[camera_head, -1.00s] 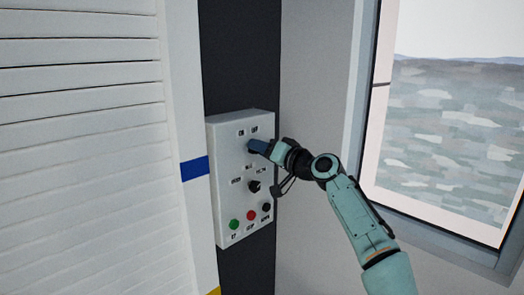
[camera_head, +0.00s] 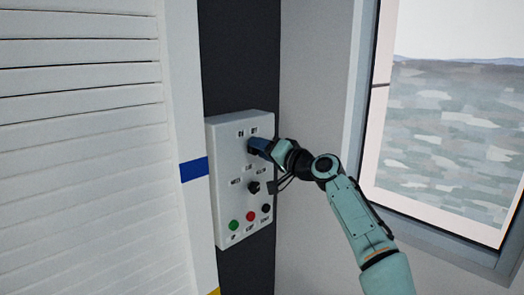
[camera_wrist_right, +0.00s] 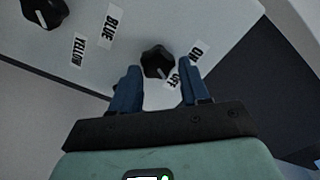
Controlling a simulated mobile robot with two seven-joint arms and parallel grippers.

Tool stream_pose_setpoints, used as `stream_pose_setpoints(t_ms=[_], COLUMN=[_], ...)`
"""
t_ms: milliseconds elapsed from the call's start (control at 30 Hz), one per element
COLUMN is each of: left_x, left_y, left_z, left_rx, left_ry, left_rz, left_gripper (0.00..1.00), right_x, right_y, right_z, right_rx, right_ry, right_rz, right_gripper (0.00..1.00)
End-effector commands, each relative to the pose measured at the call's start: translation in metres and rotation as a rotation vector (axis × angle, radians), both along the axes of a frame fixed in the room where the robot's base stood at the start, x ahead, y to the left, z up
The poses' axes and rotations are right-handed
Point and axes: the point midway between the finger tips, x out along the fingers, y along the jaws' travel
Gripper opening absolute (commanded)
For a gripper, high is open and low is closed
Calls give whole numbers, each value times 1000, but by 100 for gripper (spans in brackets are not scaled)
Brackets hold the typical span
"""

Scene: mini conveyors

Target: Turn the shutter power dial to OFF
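The white control box (camera_head: 226,160) is on the dark wall strip. My right gripper (camera_head: 257,148) is at its upper part and hides the upper dial in the head view. In the right wrist view, the black power dial (camera_wrist_right: 157,62) sits beside the ON label (camera_wrist_right: 197,51) and OFF label (camera_wrist_right: 173,80). The two blue fingers of my right gripper (camera_wrist_right: 159,82) are apart, one on each side of the dial, with small gaps seeming to show. The dial's pale pointer mark is small, and its exact setting is unclear. My left gripper is out of view.
A second black dial (camera_head: 254,187) with BLUE and YELLOW labels is lower on the box; it also shows in the right wrist view (camera_wrist_right: 45,12). Green (camera_head: 234,225), red (camera_head: 251,216) and black (camera_head: 265,208) buttons are below. The slatted shutter (camera_head: 80,150) is left, a window right.

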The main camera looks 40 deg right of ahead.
Motion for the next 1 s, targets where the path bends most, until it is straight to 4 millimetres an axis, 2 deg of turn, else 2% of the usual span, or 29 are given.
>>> stream_pose_setpoints(t_ms=[333, 467, 567, 800, 1000], left_x=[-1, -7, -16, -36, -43], left_y=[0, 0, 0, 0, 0], left_z=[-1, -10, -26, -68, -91], left_rx=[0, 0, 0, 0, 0], left_ry=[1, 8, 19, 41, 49], left_rz=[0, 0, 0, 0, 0], left_gripper=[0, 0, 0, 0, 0], right_x=[-1, -10, -26, -79, -113], right_y=[0, -1, -3, -7, -10], right_z=[-1, -4, -7, -8, -5], right_rx=[-3, -5, -7, -7, -5], right_ry=[4, 5, 5, 5, 3], right_rz=[2, -1, -2, -5, -2], right_gripper=[64, 64, 64, 64, 64])
